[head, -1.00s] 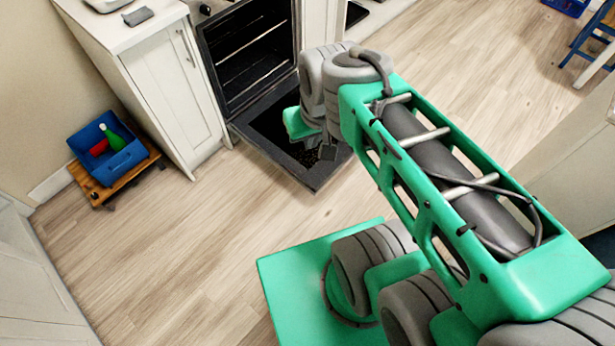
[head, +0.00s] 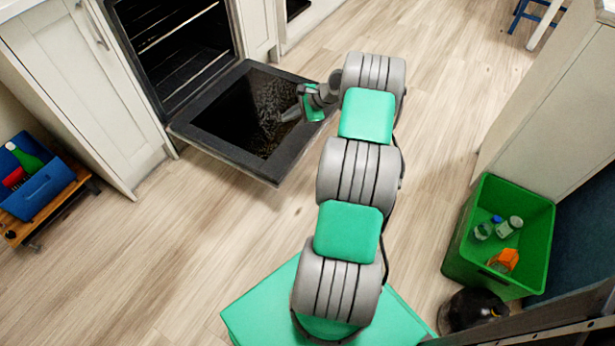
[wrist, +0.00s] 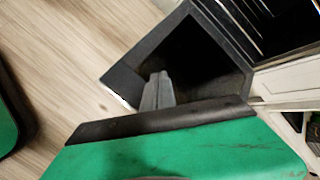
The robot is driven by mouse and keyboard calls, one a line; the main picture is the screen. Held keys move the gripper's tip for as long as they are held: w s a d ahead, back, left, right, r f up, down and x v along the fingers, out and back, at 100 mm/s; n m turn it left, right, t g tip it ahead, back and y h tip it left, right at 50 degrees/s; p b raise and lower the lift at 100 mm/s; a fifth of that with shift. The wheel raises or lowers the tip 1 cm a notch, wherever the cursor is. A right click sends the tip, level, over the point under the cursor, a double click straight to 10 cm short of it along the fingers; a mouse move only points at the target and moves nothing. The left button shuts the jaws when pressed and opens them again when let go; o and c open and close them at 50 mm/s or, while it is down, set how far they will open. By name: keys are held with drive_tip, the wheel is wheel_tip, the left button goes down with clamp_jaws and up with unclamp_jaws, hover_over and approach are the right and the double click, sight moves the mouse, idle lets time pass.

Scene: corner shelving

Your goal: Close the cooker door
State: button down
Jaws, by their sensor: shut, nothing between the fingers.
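The cooker door (head: 205,142) hangs open, folded down in front of the cooker (head: 175,45). It has a dark frame around a dark glass panel. My gripper (head: 283,116) is over the right part of the open door, pointing left across the glass. In the wrist view the shut fingers (wrist: 157,92) show in front of the dark door (wrist: 122,82). They are empty. I cannot tell whether they touch the door.
A green crate (head: 545,235) with bottles stands at right, beside a dark round object (head: 470,310). A blue bin (head: 40,192) sits on a wooden trolley (head: 15,230) at left. White cabinets (head: 75,80) flank the cooker. Bare floor (head: 150,260) lies in front of the door.

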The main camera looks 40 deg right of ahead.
drive_tip(key=s+d+f+m+t+b, duration=0.2)
drive_tip(key=s+d+f+m+b, duration=0.15)
drive_tip(key=f, duration=0.55)
drive_tip(key=s+d+f+m+t+b, duration=0.2)
drive_tip(key=s+d+f+m+b, duration=0.15)
drive_tip(key=f, duration=0.65)
drive_tip(key=s+d+f+m+t+b, duration=0.2)
drive_tip(key=s+f+m, duration=0.25)
drive_tip(key=f, duration=0.45)
drive_tip(key=b+x, duration=0.4)
drive_tip(key=x, duration=0.6)
drive_tip(key=shift+w+r+p, duration=0.1)
drive_tip(key=shift+r+p, duration=0.4)
drive_tip(key=shift+r, duration=1.5)
drive_tip(key=shift+d+r, duration=0.1)
